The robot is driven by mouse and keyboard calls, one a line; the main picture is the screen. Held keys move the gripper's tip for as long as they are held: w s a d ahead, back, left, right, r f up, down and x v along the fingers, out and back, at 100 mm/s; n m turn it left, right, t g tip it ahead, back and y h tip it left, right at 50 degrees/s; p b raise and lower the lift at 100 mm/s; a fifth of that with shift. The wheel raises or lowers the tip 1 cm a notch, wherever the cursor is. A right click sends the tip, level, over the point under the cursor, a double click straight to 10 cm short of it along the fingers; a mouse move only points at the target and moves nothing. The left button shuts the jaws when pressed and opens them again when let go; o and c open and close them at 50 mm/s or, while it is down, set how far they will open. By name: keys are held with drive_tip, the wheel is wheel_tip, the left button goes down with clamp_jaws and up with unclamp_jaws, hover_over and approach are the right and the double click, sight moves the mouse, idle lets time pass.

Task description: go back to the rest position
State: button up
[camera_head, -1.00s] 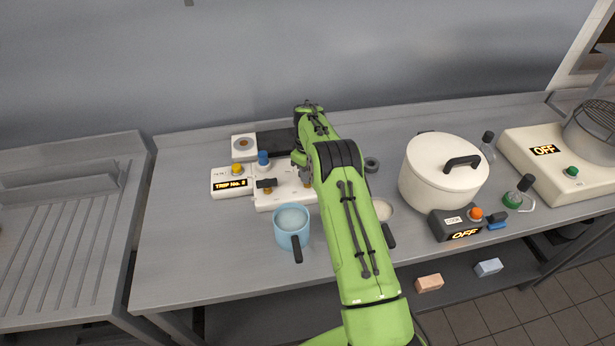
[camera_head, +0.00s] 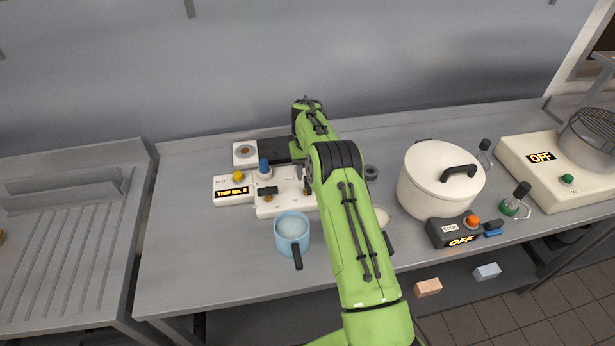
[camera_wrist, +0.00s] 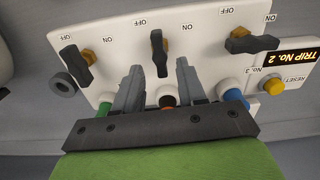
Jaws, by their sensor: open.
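My green arm reaches over the counter, and my gripper (camera_wrist: 158,88) is open and empty, its two fingers spread over the white switch panel (camera_wrist: 115,35). The panel has three black levers: a slanted left one (camera_wrist: 76,66), an upright middle one (camera_wrist: 159,53) and a nearly level right one (camera_wrist: 250,40). A green, a red-orange and a blue knob (camera_wrist: 235,98) are partly behind the gripper. The display (camera_wrist: 291,58) reads TRIP No. 2, beside a yellow reset button (camera_wrist: 273,86). In the head view my arm hides the panel's right part and most of the gripper.
A blue mug (camera_head: 291,231) stands in front of the panel. A burner unit (camera_head: 540,178) reading OFF is farther right. The left counter part (camera_head: 185,240) is clear.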

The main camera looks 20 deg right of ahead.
wheel_tip(320, 180, up, 3)
drive_tip(key=shift+p, duration=0.65)
drive_tip(key=shift+f, duration=0.25)
drive_tip(key=s+a+r+n+t+b, duration=0.1)
drive_tip(key=s+a+r+b, duration=0.15)
drive_tip(key=s+r, duration=0.55)
drive_tip(key=s+a+r+t+b, duration=0.15)
drive_tip(key=s+a+r, duration=0.3)
drive_tip(key=r, duration=0.75)
drive_tip(key=s+a+f+t+b, duration=0.1)
drive_tip(key=s+a, duration=0.1)
drive_tip(key=s, duration=1.1)
drive_tip(key=s+a+f+t+b, duration=0.1)
drive_tip(key=s+a+t, duration=0.1)
drive_tip(key=s, duration=1.1)
drive_tip(key=shift+a+f+n, duration=0.25)
drive_tip(key=shift+n, duration=0.15)
